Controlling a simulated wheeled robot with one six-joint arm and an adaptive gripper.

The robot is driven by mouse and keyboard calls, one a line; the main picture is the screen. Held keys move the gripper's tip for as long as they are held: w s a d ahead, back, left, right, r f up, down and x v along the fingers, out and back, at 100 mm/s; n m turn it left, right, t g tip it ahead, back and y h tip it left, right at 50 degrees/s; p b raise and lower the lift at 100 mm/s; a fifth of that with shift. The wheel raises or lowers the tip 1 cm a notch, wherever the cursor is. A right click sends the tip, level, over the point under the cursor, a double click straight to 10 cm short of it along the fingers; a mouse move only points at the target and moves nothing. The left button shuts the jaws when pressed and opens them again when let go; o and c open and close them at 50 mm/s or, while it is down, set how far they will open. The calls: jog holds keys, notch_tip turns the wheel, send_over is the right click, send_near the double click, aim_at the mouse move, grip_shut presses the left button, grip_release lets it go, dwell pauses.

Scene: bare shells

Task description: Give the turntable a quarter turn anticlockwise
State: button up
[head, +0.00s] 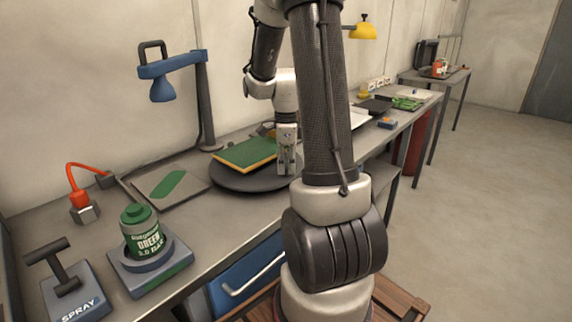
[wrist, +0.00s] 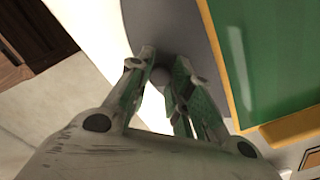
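The turntable (head: 225,181) is a dark round disc on the workbench, left of my arm in the head view. A green board with a yellow edge (head: 245,153) lies on it. In the wrist view the turntable's grey surface (wrist: 188,25) shows beside the green board (wrist: 270,60). My gripper (head: 287,165) points down at the disc's right edge. In the wrist view its fingers (wrist: 162,62) are close together on both sides of a small grey round knob (wrist: 162,76) at the rim, and appear shut on it. The knob's lower part is hard to make out.
A blue lamp (head: 172,67) stands behind the turntable. A flat tray with a green patch (head: 170,184) lies to its left, near a green tin (head: 141,232) and a spray stand (head: 72,295). My arm hides part of the bench to the right.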

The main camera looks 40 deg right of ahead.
grip_shut()
jog(key=shift+d, duration=0.1)
